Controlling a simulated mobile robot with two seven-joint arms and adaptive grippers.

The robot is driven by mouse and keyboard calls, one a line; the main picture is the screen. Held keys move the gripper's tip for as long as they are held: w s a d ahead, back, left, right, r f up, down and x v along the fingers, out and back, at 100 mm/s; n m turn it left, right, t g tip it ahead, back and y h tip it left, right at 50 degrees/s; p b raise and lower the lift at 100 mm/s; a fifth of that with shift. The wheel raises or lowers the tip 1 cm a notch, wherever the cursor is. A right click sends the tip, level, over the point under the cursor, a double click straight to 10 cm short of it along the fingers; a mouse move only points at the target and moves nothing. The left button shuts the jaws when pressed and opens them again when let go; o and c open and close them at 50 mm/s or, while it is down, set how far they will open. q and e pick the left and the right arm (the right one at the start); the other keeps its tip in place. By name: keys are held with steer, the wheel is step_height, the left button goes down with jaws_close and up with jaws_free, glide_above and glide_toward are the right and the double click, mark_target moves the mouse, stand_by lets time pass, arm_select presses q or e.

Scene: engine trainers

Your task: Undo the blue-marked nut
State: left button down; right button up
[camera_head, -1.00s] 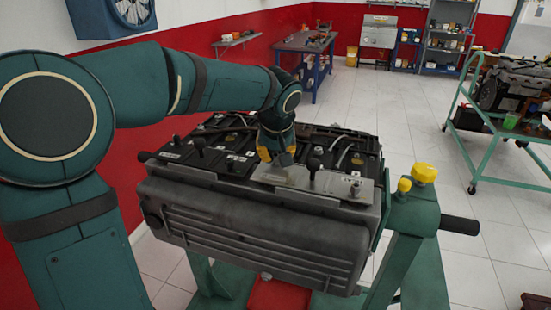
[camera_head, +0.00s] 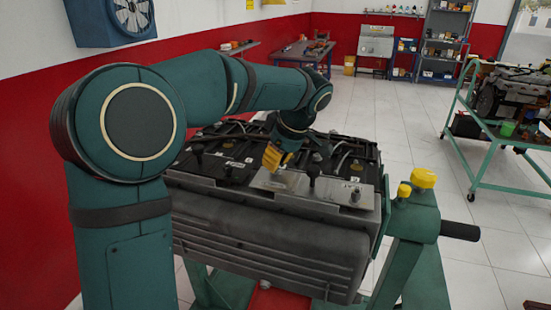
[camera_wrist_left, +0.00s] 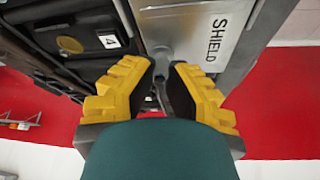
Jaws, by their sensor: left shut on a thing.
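My left gripper (camera_head: 276,160) has yellow fingers and reaches down at a slant onto the silver plate (camera_head: 338,192) on top of the engine (camera_head: 265,240). In the left wrist view, the gripper (camera_wrist_left: 163,68) is shut on a small grey part at the edge of the plate (camera_wrist_left: 200,35), which is lettered SHIELD. The fingers mostly hide this part. I cannot see a blue mark on it, so I cannot tell whether it is the blue-marked nut. My right gripper is not in view.
The engine sits on a green stand (camera_head: 410,230) with yellow knobs (camera_head: 423,178) at its right. Dark posts (camera_head: 314,163) rise from the engine top near the gripper. A green trolley (camera_head: 500,150) stands at the right. The floor between is clear.

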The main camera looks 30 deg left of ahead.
arm_select(q)
steer(key=shift+d+f+n+g, duration=0.15)
steer(key=shift+n+g, duration=0.25)
steer(key=shift+n, duration=0.6)
steer(key=c, duration=0.9)
jaws_free()
steer(key=shift+w, duration=0.2)
steer(key=v, duration=1.2)
